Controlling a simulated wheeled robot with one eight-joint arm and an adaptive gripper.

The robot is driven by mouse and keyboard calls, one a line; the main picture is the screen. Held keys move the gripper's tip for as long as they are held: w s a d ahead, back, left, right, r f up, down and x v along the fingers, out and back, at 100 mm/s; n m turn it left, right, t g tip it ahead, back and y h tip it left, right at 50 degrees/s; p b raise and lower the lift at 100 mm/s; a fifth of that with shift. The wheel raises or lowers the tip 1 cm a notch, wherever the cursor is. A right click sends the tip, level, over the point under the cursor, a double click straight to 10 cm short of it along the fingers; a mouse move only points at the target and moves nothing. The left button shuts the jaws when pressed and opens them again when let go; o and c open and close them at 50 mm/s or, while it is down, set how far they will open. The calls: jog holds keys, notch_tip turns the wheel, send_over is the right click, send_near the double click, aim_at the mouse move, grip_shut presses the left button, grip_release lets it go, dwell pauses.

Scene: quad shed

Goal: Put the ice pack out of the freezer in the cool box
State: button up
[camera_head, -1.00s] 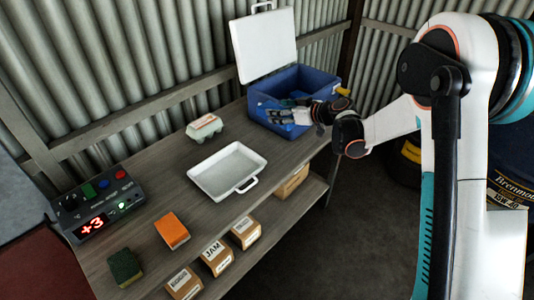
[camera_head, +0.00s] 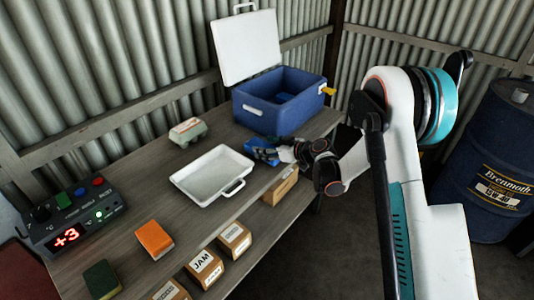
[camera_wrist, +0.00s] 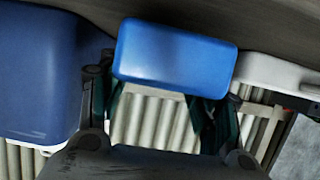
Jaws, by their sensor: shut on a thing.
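My gripper (camera_head: 280,152) is shut on a bright blue block (camera_head: 261,150), which looks like the ice pack. In the wrist view the ice pack (camera_wrist: 178,55) lies crosswise between the two fingers of my gripper (camera_wrist: 168,92). The head view shows it low over the bench, in front of the cool box and outside it. The dark blue cool box (camera_head: 258,115) stands at the back right of the bench with its white lid (camera_head: 247,47) raised. A brighter blue patch (camera_head: 285,97) shows inside; I cannot tell what it is.
A white tray (camera_head: 190,184) lies left of my gripper. An egg carton (camera_head: 187,131), orange block (camera_head: 154,239), green sponge (camera_head: 102,279) and control box (camera_head: 72,222) are on the bench. Labelled boxes (camera_head: 206,268) sit along the front. A blue drum (camera_head: 492,150) stands right.

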jog(key=shift+f, duration=0.6)
jog(key=o, duration=1.4)
jog(key=shift+f, duration=0.1)
